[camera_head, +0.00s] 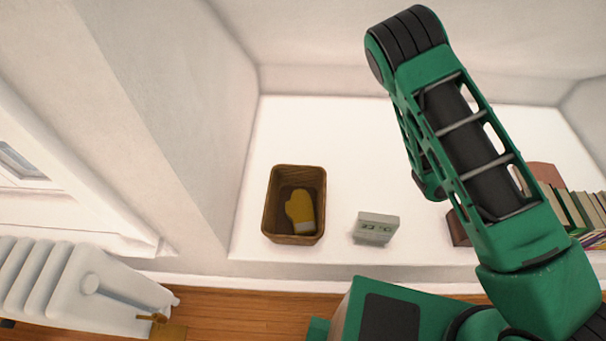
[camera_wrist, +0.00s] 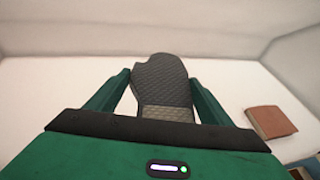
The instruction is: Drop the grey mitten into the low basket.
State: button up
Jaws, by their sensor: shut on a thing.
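The grey mitten (camera_wrist: 163,82) shows in the wrist view, its quilted body pointing away from me and its cuff nearest me. My gripper (camera_wrist: 163,88) is shut on it, with one green finger on each side. In the head view my arm hides the gripper and the mitten. The low basket (camera_head: 271,205) is brown and stands on the white surface, left of my arm. A yellow mitten (camera_head: 300,210) lies inside the basket. The basket is not in the wrist view.
A small grey digital clock (camera_head: 376,228) stands right of the basket. A row of books (camera_head: 580,212) stands at the right, with a reddish-brown book (camera_wrist: 270,122) in the wrist view. A white radiator (camera_head: 70,285) is at lower left. The white surface behind the basket is clear.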

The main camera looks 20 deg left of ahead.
jog(key=s+a+f+n+y, duration=0.1)
jog(key=s+a, duration=0.4)
jog(key=a, duration=0.6)
jog(key=s+a+f+y, duration=0.1)
jog(key=s+a, duration=0.4)
jog(key=a, duration=0.6)
jog(key=s+a+f+n, duration=0.1)
jog(key=s+a, duration=0.4)
jog(key=a, duration=0.6)
jog(key=s+a+f+y, duration=0.1)
jog(key=s+a, duration=0.6)
jog(key=s, duration=0.3)
jog(key=shift+n, duration=0.3)
jog(key=shift+a+f, duration=0.2)
jog(key=shift+f, duration=2.75)
jog(key=o, duration=1.1)
